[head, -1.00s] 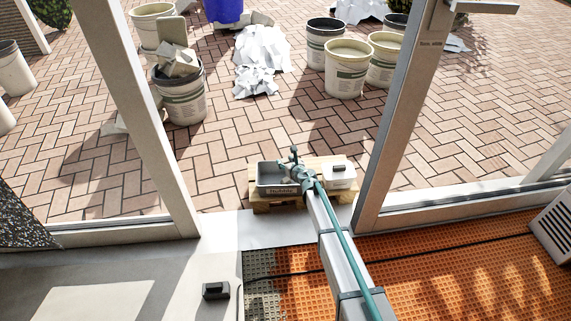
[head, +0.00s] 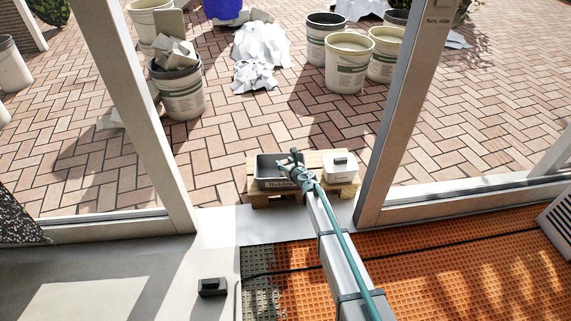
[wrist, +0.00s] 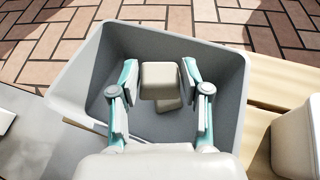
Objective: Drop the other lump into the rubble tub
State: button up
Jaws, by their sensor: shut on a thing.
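The grey rubble tub (head: 267,172), marked "Rubble", stands on a wooden pallet outside the doorway. In the wrist view the tub (wrist: 228,95) opens wide below my gripper (wrist: 160,82). My gripper is shut on a pale beige lump (wrist: 160,76), held over the inside of the tub. Another beige piece (wrist: 168,105) shows partly below the held lump, within the tub; the held lump covers most of it. In the head view my gripper (head: 290,158) is at the tub's right part, and the lump is too small to make out.
A white lidded box (head: 341,167) stands right of the tub on the pallet (head: 318,160). The door frame posts (head: 145,130) flank the opening.

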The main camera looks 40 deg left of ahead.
jog(key=o, duration=1.3)
jog(key=shift+d, duration=0.1)
jog(key=v, duration=1.2)
